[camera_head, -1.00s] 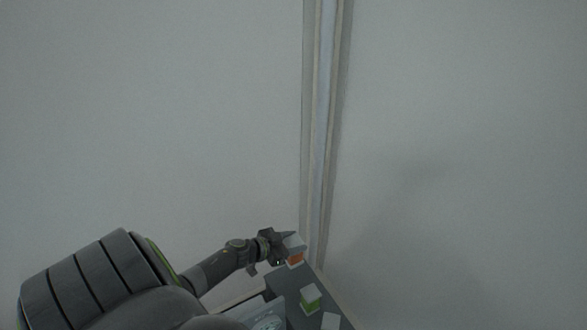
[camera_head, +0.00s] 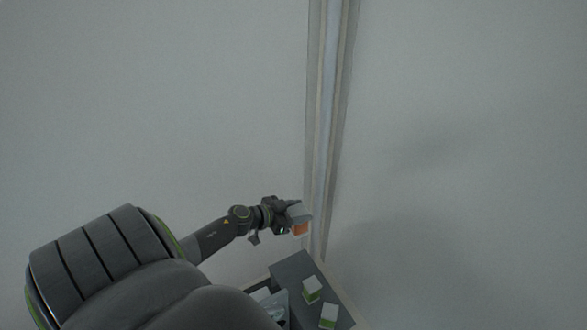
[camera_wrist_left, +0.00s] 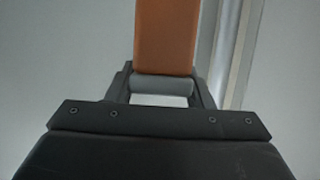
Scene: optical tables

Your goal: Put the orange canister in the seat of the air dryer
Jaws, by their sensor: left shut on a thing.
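The orange canister (camera_head: 300,229) has a pale grey top and hangs in my left gripper (camera_head: 292,213), raised above the dark table. The left gripper is shut on it. In the left wrist view the canister's orange side (camera_wrist_left: 167,38) stands between the fingers of the left gripper (camera_wrist_left: 163,88). I cannot make out the air dryer's seat; a pale device (camera_head: 270,298) shows partly behind my arm at the table's left side. My right gripper is not in view.
A dark grey table (camera_head: 291,268) lies at the bottom. The table's far part is bare. Pale walls meet at a vertical corner trim (camera_head: 325,120) behind.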

